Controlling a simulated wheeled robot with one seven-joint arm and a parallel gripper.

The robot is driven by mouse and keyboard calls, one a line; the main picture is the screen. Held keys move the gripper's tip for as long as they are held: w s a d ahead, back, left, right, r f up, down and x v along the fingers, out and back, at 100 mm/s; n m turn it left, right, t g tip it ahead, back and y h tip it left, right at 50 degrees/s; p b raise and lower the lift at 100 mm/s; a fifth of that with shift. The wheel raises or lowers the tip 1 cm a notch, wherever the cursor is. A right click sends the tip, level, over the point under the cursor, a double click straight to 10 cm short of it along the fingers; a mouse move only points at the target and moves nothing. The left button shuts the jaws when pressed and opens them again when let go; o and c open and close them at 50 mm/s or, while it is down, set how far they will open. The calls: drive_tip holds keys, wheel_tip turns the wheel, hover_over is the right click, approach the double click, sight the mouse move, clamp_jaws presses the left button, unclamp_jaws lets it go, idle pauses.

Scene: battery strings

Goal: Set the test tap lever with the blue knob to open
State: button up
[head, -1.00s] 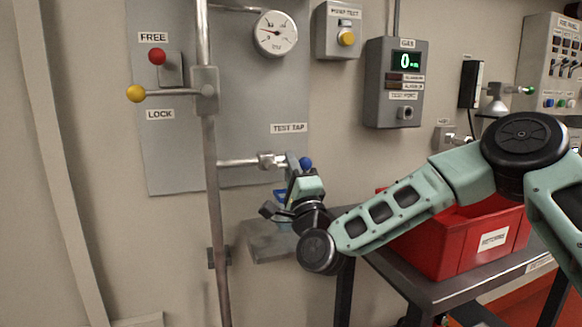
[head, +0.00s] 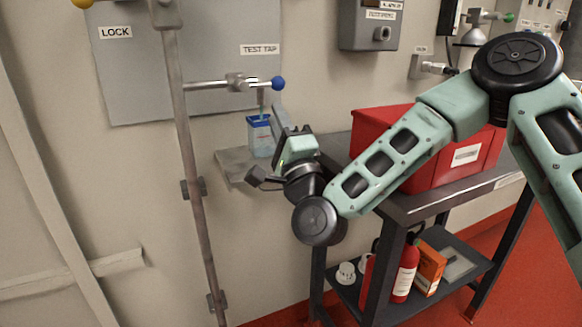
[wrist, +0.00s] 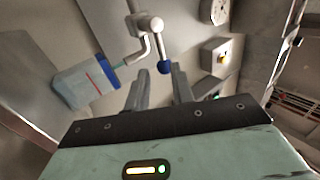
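The test tap (head: 237,82) sits on a side pipe below the TEST TAP label. Its lever points right, roughly level, and ends in a blue knob (head: 278,83). My gripper (head: 277,112) is just below the knob, fingers pointing up toward it, apart from it in this view. In the wrist view, my gripper (wrist: 160,72) is open and empty. The blue knob (wrist: 164,67) appears between the fingertips, seemingly just beyond them. The tap's bent spout (wrist: 143,50) points at a blue-and-white container (wrist: 88,84), with a thin cyan streak between.
The container (head: 261,136) stands on a small grey wall shelf (head: 235,166). A vertical pipe (head: 188,150) runs left of the tap. A red crate (head: 385,135) sits on a dark cart (head: 425,205) at right, with a fire extinguisher (head: 405,272) below.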

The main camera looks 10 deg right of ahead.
drive_tip(key=b+v, duration=0.3)
drive_tip(key=v, duration=0.4)
drive_tip(key=shift+s, duration=0.15)
drive_tip(key=shift+f, duration=0.15)
